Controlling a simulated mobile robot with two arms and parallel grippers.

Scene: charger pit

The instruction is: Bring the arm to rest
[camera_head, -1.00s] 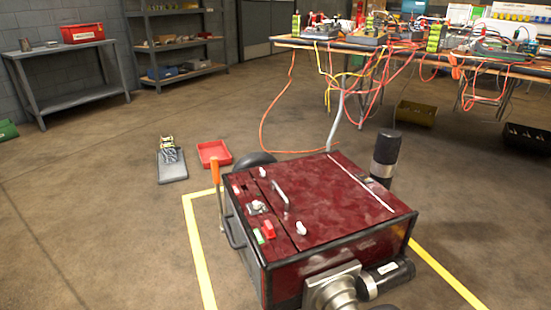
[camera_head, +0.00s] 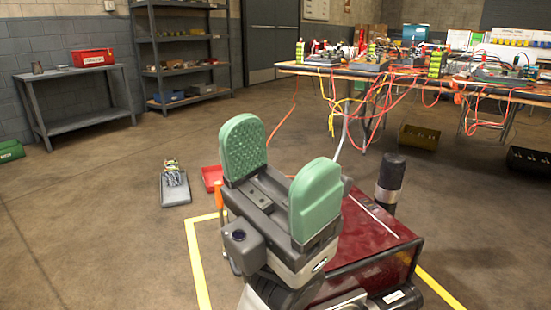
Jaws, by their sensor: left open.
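My left gripper (camera_head: 278,182) stands large in the foreground of the head view, with its two green padded fingers pointing up. The fingers are wide apart and nothing is between them. It is in front of the dark red machine box (camera_head: 375,235) and hides much of its top and left side. The black cylinder (camera_head: 390,178) at the box's back right corner stays visible, as does an orange handle (camera_head: 219,196) at its left. My right gripper is not in view.
A red tray (camera_head: 211,177) and a grey tray with small parts (camera_head: 174,190) lie on the floor at left. A cable-strewn table (camera_head: 420,75) stands at the back right. A grey bench (camera_head: 85,115) and shelves (camera_head: 180,55) line the back left.

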